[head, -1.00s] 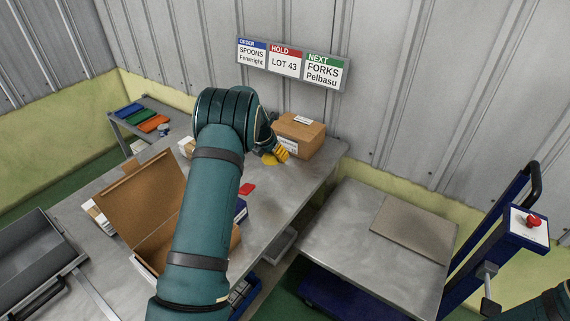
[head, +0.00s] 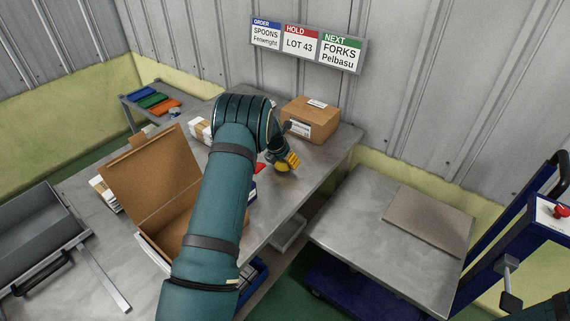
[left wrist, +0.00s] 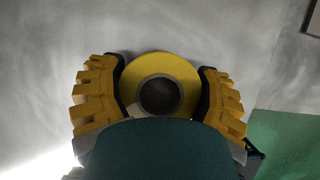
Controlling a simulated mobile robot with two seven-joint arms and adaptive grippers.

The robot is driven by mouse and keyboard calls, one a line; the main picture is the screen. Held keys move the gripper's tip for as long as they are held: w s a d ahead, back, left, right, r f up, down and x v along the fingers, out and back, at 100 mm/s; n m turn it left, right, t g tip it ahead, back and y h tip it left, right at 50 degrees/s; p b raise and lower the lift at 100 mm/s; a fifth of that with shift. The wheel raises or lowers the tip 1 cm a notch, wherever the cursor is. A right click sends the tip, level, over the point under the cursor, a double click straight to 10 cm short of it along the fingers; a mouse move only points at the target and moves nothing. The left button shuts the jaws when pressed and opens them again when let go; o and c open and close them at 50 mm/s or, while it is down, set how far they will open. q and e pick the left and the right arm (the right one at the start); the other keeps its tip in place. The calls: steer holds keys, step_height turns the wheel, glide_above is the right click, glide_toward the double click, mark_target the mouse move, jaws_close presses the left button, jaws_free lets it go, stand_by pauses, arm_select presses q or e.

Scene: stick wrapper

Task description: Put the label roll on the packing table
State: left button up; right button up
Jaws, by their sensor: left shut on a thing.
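The label roll (left wrist: 184,72) is a yellow ring with a grey core, seen face-on in the left wrist view. My left gripper (left wrist: 160,88) is shut on it, with one yellow finger on each side. In the head view my left gripper (head: 288,163) is at the right part of the packing table (head: 318,172), in front of the cardboard box; I cannot clearly tell the roll from the yellow fingers there. Grey tabletop lies behind the roll in the wrist view; whether the roll touches it I cannot tell. My right gripper is not in view.
A closed cardboard box (head: 311,121) stands at the table's back. An open carton (head: 155,180) is at the left of my arm, with a red item (head: 260,167) at its right. A lift cart (head: 355,235) with a flat board (head: 430,220) stands to the right, past a gap.

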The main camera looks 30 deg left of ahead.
arm_select(q)
steer(key=shift+f, duration=0.65)
steer(key=shift+f, duration=0.1)
steer(key=o, duration=1.2)
steer(key=shift+c, duration=0.2)
steer(key=shift+s+r, duration=0.1)
steer(key=shift+r, duration=0.35)
steer(key=p+v, duration=0.2)
steer(key=v, duration=0.9)
steer(key=shift+s+r, duration=0.1)
steer(key=shift+r, duration=0.1)
